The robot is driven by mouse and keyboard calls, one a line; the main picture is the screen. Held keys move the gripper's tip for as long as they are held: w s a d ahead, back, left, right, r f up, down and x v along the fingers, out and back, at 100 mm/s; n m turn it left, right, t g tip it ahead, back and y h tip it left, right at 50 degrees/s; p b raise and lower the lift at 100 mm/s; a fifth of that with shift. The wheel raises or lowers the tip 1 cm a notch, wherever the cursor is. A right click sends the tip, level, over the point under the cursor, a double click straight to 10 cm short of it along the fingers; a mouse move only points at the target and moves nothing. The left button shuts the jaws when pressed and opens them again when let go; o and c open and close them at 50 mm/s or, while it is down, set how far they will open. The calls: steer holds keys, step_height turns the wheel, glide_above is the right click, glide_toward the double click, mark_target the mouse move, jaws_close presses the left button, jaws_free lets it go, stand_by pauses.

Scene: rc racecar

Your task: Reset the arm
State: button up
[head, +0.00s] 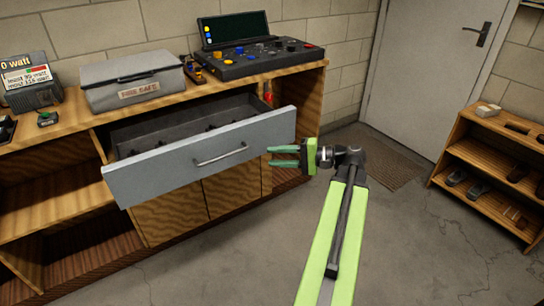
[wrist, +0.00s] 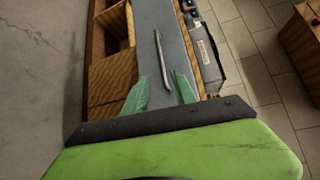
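My gripper (head: 284,156) is at the end of my green arm in the head view, in front of the right end of an open drawer. Its two green fingers are apart with nothing between them. The drawer (head: 155,171) has a grey front with a curved metal handle (head: 220,156) and is pulled out from the wooden bench. In the wrist view the fingers (wrist: 160,95) point towards the drawer front, and the handle (wrist: 162,62) lies beyond them. The fingers look clear of the handle.
A grey fire safe box (head: 132,82) and a control panel (head: 255,60) stand on the bench top (head: 75,118). A wooden shelf with shoes (head: 490,150) stands at the right. A door (head: 425,75) and a mat (head: 390,165) are at the back. The grey floor around my arm is clear.

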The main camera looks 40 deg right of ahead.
steer(key=w+a+f+n+g+y, duration=0.1)
steer(key=w+a+n+g, duration=0.2)
steer(key=a, duration=0.6)
steer(key=w+a+f+n+g+y, duration=0.15)
steer(key=w+a, duration=0.35)
steer(key=a, duration=0.5)
steer(key=w+a+f+n+g+y, duration=0.25)
steer(key=w+a, duration=0.25)
steer(key=a, duration=0.4)
steer(key=s+a+f+n+g+h, duration=0.1)
steer(key=a+f+g+h, duration=0.2)
steer(key=a, duration=0.5)
steer(key=s+a+f+n+g+h, duration=0.1)
steer(key=a+f+n+g, duration=0.2)
steer(key=a, duration=0.4)
step_height(320, 180, down, 8)
steer(key=s+a+n+g+h, duration=0.1)
steer(key=s+a+h, duration=0.1)
steer(key=h, duration=0.5)
steer(key=d+f+h, duration=0.2)
steer(key=d+h, duration=0.1)
steer(key=d, duration=0.4)
step_height(320, 180, up, 27)
steer(key=p, duration=2.6)
steer(key=shift+w+n+p, duration=0.3)
steer(key=shift+n, duration=0.1)
